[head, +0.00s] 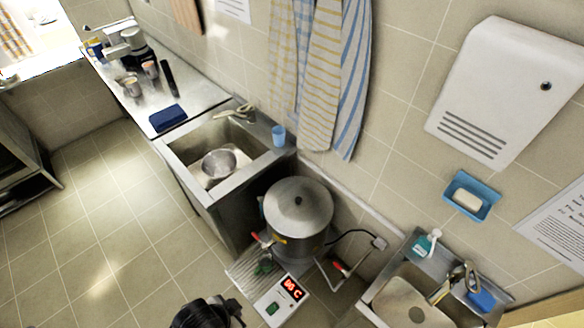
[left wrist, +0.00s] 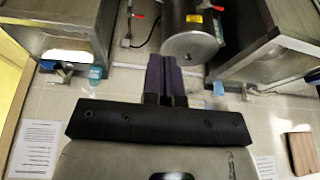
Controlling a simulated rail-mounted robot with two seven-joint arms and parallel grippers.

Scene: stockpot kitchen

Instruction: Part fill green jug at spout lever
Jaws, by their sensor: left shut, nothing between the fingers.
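The steel stockpot (head: 298,208) stands lidded between two sinks; part of it also shows in the left wrist view (left wrist: 192,22). A red spout lever (head: 262,239) is at its lower front left. My left gripper (head: 224,313) is at the bottom edge of the head view, apart from and nearer than the jug. In the left wrist view its dark fingers (left wrist: 165,76) are together and empty. My right gripper is not in view.
A white control box (head: 280,302) with a red display sits beside the metal grate (head: 249,272). A second red handle (head: 340,267) is on the pipe at right. The left sink (head: 208,192) holds a metal bowl (head: 219,163). A small sink (head: 408,305) is at lower right. The left floor is clear.

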